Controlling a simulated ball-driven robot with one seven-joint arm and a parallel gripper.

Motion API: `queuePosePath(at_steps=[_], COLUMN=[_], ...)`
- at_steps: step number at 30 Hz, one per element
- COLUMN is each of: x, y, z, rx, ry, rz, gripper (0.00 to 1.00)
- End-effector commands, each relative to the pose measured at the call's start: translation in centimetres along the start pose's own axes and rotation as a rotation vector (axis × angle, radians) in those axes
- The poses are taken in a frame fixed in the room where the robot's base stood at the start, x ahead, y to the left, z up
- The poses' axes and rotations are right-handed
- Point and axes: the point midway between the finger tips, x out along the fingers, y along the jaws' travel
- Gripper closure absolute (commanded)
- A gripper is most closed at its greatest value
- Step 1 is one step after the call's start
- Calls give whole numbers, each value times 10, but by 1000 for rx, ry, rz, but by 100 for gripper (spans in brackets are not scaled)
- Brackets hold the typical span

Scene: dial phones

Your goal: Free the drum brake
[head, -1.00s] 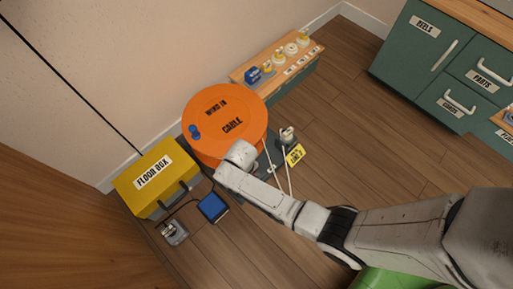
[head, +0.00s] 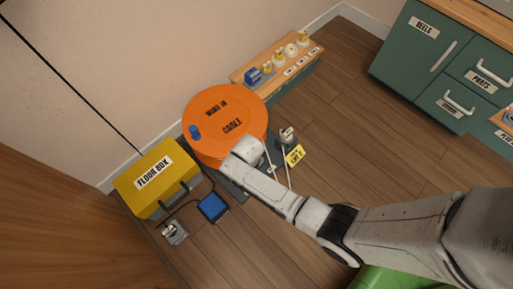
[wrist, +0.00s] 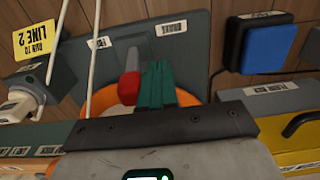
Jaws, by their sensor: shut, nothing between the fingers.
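The orange cable drum (head: 225,105), marked "WIND IN CABLE" and with a blue knob (head: 194,132), stands near the wall in the head view. In the wrist view, part of its orange body (wrist: 103,100) shows behind my gripper (wrist: 156,72). The teal fingers are shut and empty. A red handle-like part (wrist: 129,88), likely the brake, is just left of the fingers. I cannot tell whether they touch. A grey base plate (wrist: 195,60) with a small, hard-to-read label lies behind the fingers. In the head view my arm hides the gripper and the red part.
A yellow floor box (head: 150,172) stands left of the drum, with a blue-topped block (head: 212,207) and grey socket (head: 173,232) before it. A plug with a yellow tag (head: 294,156) is at right. A low shelf (head: 290,75) holds several small parts.

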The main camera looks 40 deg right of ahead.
Motion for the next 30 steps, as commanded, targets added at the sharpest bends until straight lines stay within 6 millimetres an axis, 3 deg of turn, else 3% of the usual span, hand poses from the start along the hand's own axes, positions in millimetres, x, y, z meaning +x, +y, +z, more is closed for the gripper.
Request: queuePosePath(at_steps=[20, 30], x=[0, -24], y=[28, 24], z=[0, 0], rx=[0, -1], ry=[0, 0], rz=[0, 0], gripper=[100, 100])
